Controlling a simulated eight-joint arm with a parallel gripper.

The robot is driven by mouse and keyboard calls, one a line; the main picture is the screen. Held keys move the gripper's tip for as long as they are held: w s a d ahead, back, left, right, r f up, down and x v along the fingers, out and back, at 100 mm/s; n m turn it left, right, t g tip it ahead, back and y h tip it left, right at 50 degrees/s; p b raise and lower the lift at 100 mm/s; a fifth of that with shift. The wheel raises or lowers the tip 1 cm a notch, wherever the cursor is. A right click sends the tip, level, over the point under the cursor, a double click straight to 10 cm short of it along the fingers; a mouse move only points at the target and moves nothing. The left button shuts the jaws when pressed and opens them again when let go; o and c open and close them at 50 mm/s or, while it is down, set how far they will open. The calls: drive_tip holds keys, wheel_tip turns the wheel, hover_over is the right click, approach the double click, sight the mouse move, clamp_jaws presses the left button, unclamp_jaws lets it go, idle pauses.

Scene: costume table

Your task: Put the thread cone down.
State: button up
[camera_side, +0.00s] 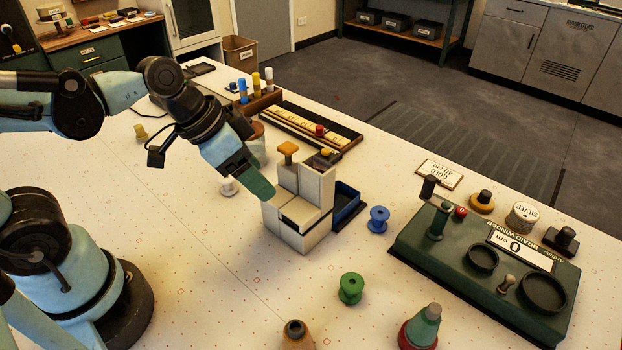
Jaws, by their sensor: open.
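My gripper (264,190) reaches in from the left, with its green fingertip close to the pale block-shaped device (316,185). From this angle I cannot tell whether it touches the device. The jaws are open, and I see no cone between them. A green thread cone with a red base (424,328) stands upright on the table at the bottom right. A brown cone (296,336) stands at the bottom edge and is cut off by the frame. A reddish-brown and pale cone-like thing (258,147) stands behind my gripper, partly hidden.
A green spool (351,288), a blue spool (378,219) and a pale spool (229,187) stand on the table. A blue tray (348,205) adjoins the device. The green braid winder (470,290) fills the right side.

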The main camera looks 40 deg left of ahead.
drive_tip(key=a+r+n+t+y, duration=0.1)
drive_tip(key=a+n+t+y, duration=0.1)
drive_tip(key=a+n, duration=0.2)
drive_tip(key=shift+w+a+r+y, duration=0.3)
drive_tip(key=shift+a+y, duration=0.1)
drive_tip(key=shift+a, duration=0.8)
drive_tip(key=shift+o, duration=0.2)
